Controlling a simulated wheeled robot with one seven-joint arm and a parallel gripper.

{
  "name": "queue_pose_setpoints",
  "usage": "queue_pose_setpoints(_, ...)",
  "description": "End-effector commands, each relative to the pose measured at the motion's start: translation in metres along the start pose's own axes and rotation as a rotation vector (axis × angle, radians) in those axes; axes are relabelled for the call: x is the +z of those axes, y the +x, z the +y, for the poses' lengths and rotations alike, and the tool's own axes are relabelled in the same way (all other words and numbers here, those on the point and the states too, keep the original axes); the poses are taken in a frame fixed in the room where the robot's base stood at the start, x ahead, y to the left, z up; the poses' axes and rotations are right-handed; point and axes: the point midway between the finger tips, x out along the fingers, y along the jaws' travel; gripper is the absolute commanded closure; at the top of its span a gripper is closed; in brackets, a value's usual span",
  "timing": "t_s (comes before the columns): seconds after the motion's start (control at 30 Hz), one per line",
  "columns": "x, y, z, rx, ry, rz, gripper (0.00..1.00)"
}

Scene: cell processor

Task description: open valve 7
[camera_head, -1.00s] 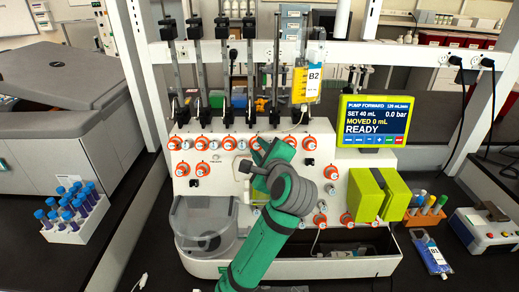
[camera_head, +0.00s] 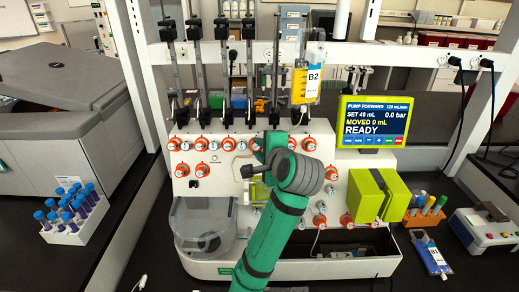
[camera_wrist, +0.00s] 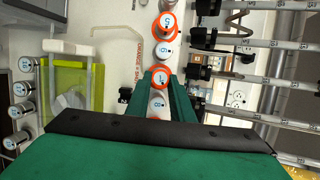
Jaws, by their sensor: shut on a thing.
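The white cell processor (camera_head: 240,170) has a row of round white valve knobs with orange rings across its upper front. In the wrist view, my gripper (camera_wrist: 162,80) has its two green fingers on either side of a knob with an orange ring, which appears to be valve 7 (camera_wrist: 160,77); its label is small. Other numbered knobs, such as the orange-ringed knob (camera_wrist: 167,22), lie in line beyond it. In the head view, my gripper (camera_head: 268,143) is at the middle of the upper row, and my wrist hides its fingertips and the knob there.
Vertical poles (camera_head: 201,75) with clamps rise behind the knobs. A hanging bag marked B2 (camera_head: 307,83) and the pump screen (camera_head: 372,120) are at upper right. A lime-green pump block (camera_head: 366,195) is to the right of my arm, a clear round bowl (camera_head: 203,222) to the left.

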Motion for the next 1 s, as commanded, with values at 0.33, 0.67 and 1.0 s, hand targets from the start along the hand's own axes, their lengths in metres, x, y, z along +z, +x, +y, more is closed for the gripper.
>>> queue_pose_setpoints(0.33,-0.0010,-0.0003,-0.0031,0.096,-0.290,0.003,1.00)
queue_pose_setpoints(0.67,-0.0002,0.0001,-0.0047,0.152,-0.468,0.002,1.00)
queue_pose_setpoints(1.0,0.0010,0.0005,-0.0045,0.173,-0.527,0.000,1.00)
